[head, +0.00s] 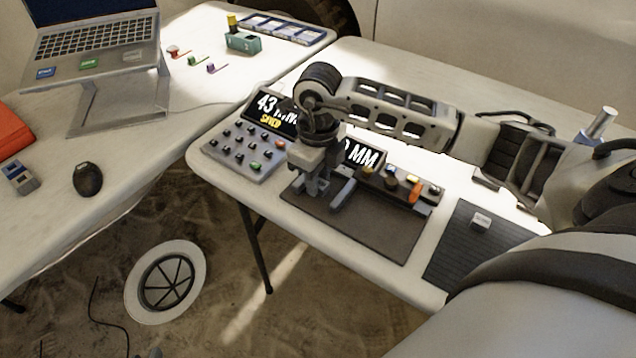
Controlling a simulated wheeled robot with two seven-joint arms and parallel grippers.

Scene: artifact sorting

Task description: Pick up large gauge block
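My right gripper (311,186) points down over the left part of a dark mat (352,228) on the right table. Its fingers are close to the mat, and too small to tell whether a block is between them. A small light block with markings (482,220) lies on a ribbed grey mat (462,250) farther right. I cannot tell which thing is the large gauge block. My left gripper is not in view.
A button panel (246,146) and a "43 MM" display (268,112) stand left of the gripper. The left table holds a laptop (95,35) and mouse (88,179).

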